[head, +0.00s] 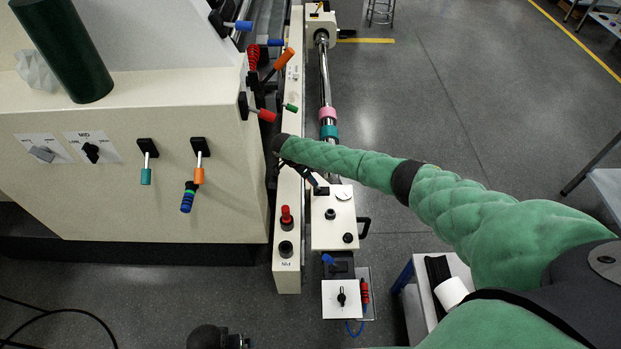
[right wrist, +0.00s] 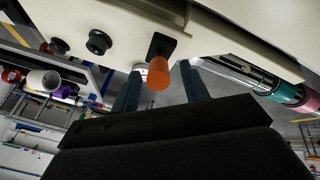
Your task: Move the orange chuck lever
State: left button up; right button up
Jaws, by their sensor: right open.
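The orange chuck lever (right wrist: 158,75) shows in the right wrist view, with its dark mount on the edge of a cream housing (right wrist: 225,40). My right gripper (right wrist: 160,72) is open, with one dark finger on each side of the lever in that view. I cannot tell whether either finger touches it. In the head view, my right gripper (head: 314,184) is over the far end of the cream control box (head: 320,236), and the lever is hidden there by my gripper and arm.
A metal bar with a pink collar (head: 327,114) and a teal collar (head: 329,132) runs beyond the box. A large cream cabinet (head: 130,200) with several levers, including another orange-handled one (head: 198,176), stands left. Grey floor (head: 470,110) is open at right.

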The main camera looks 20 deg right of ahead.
pick_arm(q)
jog(key=shift+s+f, duration=0.1)
jog(key=shift+f, duration=0.3)
pick_arm(e)
jog(key=shift+s+d+f, duration=0.1)
jog(key=shift+d+f, duration=0.15)
jog(key=shift+f, duration=0.2)
grip_shut()
pick_arm(q)
jog(key=shift+r, duration=0.15)
